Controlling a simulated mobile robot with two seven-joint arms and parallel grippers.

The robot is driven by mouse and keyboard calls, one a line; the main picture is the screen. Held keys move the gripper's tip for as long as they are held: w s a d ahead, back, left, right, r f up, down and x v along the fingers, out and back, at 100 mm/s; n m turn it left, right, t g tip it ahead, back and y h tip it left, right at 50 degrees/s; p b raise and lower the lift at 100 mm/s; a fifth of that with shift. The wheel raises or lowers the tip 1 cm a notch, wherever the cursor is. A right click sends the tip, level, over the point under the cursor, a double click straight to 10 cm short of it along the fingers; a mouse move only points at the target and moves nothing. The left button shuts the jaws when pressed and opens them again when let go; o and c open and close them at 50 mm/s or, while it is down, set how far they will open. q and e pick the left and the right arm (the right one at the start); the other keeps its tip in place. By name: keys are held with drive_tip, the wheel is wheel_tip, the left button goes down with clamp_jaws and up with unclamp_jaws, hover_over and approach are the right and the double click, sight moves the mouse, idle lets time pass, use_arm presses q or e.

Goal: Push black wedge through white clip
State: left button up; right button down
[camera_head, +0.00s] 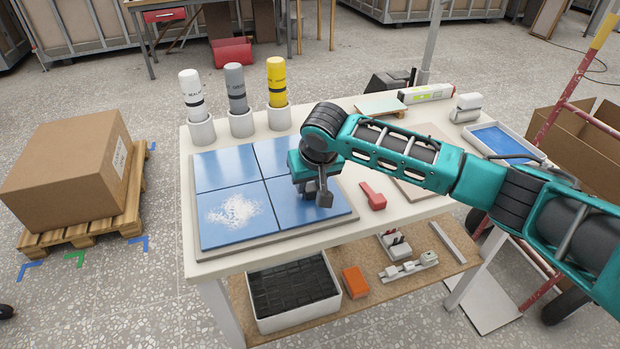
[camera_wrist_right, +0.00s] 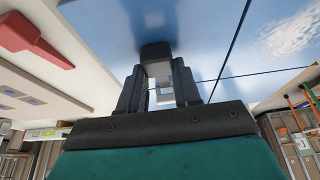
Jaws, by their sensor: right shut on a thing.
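My right gripper (camera_head: 311,190) is low over the right part of the blue tiles (camera_head: 285,187), near the joint between the two right-hand tiles. In the right wrist view its two dark fingers (camera_wrist_right: 158,92) are shut on a dark block, which I take to be the black wedge (camera_wrist_right: 155,52). A dark piece also shows at the gripper in the head view (camera_head: 325,199). A small pale piece (camera_wrist_right: 160,76) shows between the fingers, perhaps the white clip; whether the wedge is in it I cannot tell. My left gripper is out of view.
A red tool (camera_head: 372,196) lies just right of the tiles. White, grey and yellow bottles (camera_head: 237,88) stand in cups at the back left. White powder (camera_head: 235,211) lies on the front left tile. A blue-bottomed tray (camera_head: 500,140) is at the right.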

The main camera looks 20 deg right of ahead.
drive_tip(key=shift+w, duration=0.25)
idle(0.6)
drive_tip(key=shift+w, duration=1.35)
idle(0.5)
drive_tip(key=shift+w+a+b, duration=0.1)
drive_tip(key=shift+w+b, duration=0.3)
drive_tip(key=shift+w, duration=0.5)
drive_tip(key=c, duration=0.9)
unclamp_jaws()
drive_tip(key=o, duration=0.5)
